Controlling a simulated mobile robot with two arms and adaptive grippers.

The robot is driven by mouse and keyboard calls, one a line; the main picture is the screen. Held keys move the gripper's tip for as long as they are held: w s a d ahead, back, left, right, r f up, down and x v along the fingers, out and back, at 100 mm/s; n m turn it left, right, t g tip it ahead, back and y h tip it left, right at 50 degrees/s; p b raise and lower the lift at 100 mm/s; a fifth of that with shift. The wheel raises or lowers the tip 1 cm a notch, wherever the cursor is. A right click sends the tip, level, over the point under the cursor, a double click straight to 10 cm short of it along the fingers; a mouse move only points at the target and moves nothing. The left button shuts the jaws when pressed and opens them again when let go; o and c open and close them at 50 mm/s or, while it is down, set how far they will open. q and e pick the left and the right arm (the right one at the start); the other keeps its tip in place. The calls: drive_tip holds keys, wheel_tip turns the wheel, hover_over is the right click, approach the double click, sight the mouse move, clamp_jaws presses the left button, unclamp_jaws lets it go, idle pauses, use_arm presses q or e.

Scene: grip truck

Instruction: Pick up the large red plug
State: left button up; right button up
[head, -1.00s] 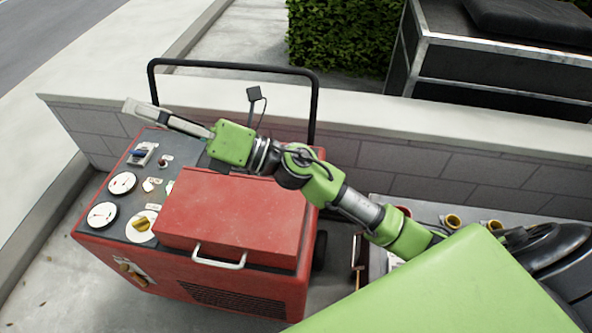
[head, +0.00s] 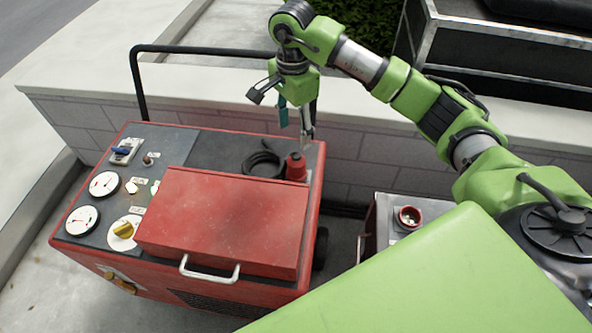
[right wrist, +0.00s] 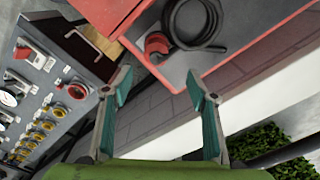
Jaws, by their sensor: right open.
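The large red plug (head: 296,167) stands on the back right corner of the red machine's top (head: 230,215), beside its coiled black cable (head: 262,160). My right gripper (head: 297,135) is open and empty, pointing down just above the plug in the head view. In the right wrist view, the plug (right wrist: 157,44) lies ahead of the open fingers (right wrist: 157,85), near the line midway between them, with a gap to it. My left gripper is in neither current view.
A black tube handle (head: 220,50) rises behind the machine, by a low wall (head: 90,112). Gauges and a yellow knob (head: 124,230) are at the left. A grey box with a red socket (head: 408,216) stands to the right; its panel (right wrist: 50,100) shows in the wrist view.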

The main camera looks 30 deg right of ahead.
sight(296, 163)
wheel_tip(296, 163, down, 7)
drive_tip(key=shift+a+f+p, duration=0.1)
drive_tip(key=shift+p, duration=0.25)
drive_tip(key=f, duration=0.1)
drive_tip(key=f+p, duration=0.1)
drive_tip(key=f, duration=0.2)
drive_tip(key=shift+s+d+f, duration=0.2)
drive_tip(key=shift+s+f, duration=0.1)
drive_tip(key=shift+s, duration=0.1)
drive_tip(key=shift+f, duration=0.35)
drive_tip(key=shift+c, duration=0.4)
drive_tip(key=shift+w, duration=0.1)
drive_tip(key=c, duration=1.3)
